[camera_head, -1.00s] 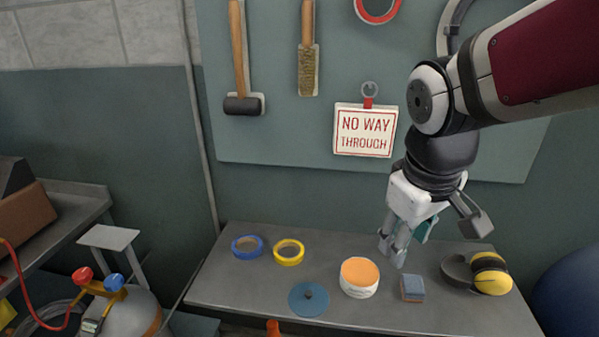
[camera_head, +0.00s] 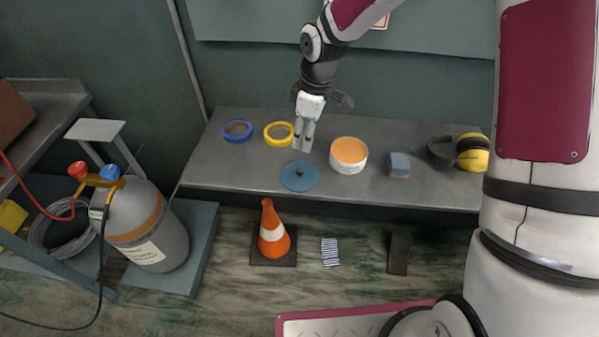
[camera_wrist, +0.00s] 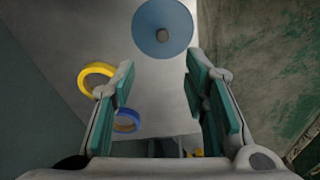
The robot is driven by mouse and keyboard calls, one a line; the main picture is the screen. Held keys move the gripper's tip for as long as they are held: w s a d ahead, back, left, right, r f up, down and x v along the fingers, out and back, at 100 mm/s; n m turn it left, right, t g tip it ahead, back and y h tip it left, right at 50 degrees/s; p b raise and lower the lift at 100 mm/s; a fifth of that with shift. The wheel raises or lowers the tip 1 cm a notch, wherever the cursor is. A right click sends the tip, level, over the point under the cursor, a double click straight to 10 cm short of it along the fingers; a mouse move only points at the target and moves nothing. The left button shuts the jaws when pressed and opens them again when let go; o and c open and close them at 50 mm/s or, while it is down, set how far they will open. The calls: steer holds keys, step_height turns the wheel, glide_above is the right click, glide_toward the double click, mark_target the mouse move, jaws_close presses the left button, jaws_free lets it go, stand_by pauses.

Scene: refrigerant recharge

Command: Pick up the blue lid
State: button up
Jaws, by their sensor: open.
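The blue lid (camera_head: 299,176) is a flat round disc with a small dark knob at its centre. It lies on the grey bench (camera_head: 240,180) near the front edge. In the wrist view the lid (camera_wrist: 162,42) shows ahead of the jaws, at the top middle, with its knob between the lines of the two fingers. My gripper (camera_head: 303,143) hangs above the bench, just behind and above the lid. In the wrist view my gripper (camera_wrist: 158,85) is open, with teal pads apart and nothing between them.
A white tub with orange top (camera_head: 348,156) stands right of the lid. A yellow tape roll (camera_head: 269,139) and a blue one (camera_head: 237,139) lie behind left. A blue-grey block (camera_head: 399,166) and yellow earmuffs (camera_head: 472,153) are further right. An orange cone (camera_head: 272,232) stands on the floor.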

glide_above(300, 170)
steer(key=f, duration=0.8)
steer(key=shift+w+d, duration=0.1)
steer(key=shift+d, duration=0.2)
steer(key=shift+a+f, duration=0.15)
steer(key=shift+f, duration=1.15)
steer(key=shift+a+f, duration=0.1)
steer(key=shift+f, duration=1.15)
jaws_close()
